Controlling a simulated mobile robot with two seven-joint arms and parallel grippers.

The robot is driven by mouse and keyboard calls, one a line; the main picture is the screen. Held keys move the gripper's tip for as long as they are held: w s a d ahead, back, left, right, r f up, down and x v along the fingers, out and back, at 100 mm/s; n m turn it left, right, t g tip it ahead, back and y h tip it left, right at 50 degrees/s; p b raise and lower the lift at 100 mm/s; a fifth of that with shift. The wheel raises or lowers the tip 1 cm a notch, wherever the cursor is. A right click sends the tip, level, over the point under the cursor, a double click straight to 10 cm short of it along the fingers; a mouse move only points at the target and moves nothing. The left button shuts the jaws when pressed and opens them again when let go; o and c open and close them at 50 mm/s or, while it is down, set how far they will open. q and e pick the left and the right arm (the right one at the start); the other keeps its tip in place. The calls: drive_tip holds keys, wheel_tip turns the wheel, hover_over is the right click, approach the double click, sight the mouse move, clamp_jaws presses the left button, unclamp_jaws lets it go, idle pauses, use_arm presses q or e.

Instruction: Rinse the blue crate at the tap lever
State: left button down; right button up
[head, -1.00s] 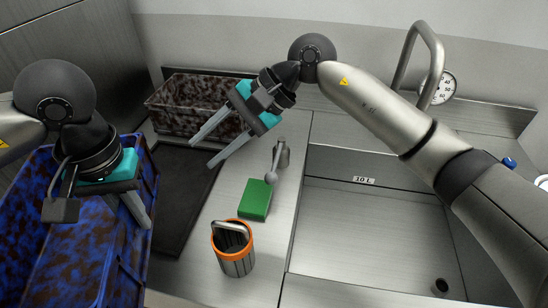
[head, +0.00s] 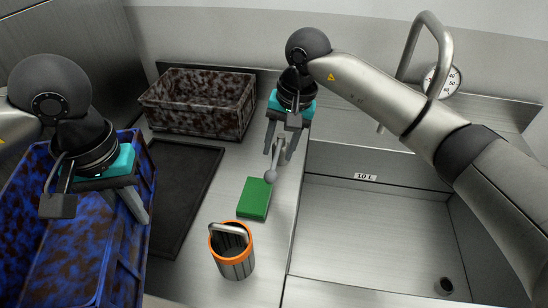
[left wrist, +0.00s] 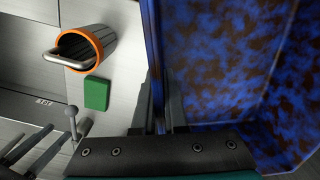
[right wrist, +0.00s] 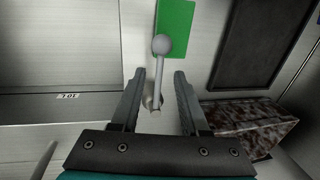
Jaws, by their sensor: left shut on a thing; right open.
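The blue crate (head: 75,245), mottled with brown stains, stands at the left of the head view. My left gripper (head: 140,205) is shut on its right wall; the left wrist view shows the fingers (left wrist: 165,115) either side of that wall. The tap lever (head: 271,174), a grey stalk with a ball end, stands on the counter beside the sink. My right gripper (head: 278,150) is open just behind and above it. In the right wrist view the lever (right wrist: 160,47) rises between the open fingers (right wrist: 155,85), with no clear contact.
A green block (head: 254,199) and an orange-rimmed cup (head: 232,255) stand on the counter near the lever. A brown mottled crate (head: 200,103) is at the back, behind a dark mat (head: 185,190). The sink basin (head: 370,235) at the right is empty.

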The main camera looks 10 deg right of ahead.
sight(274, 166)
drive_tip(key=shift+w+a+f, duration=0.1)
drive_tip(key=shift+a+f, duration=0.1)
drive_tip(key=shift+f, duration=0.8)
drive_tip(key=shift+w+a+f, duration=0.1)
drive_tip(key=shift+a+f, duration=0.05)
drive_tip(key=shift+f, duration=0.8)
drive_tip(key=shift+c, duration=0.3)
clamp_jaws()
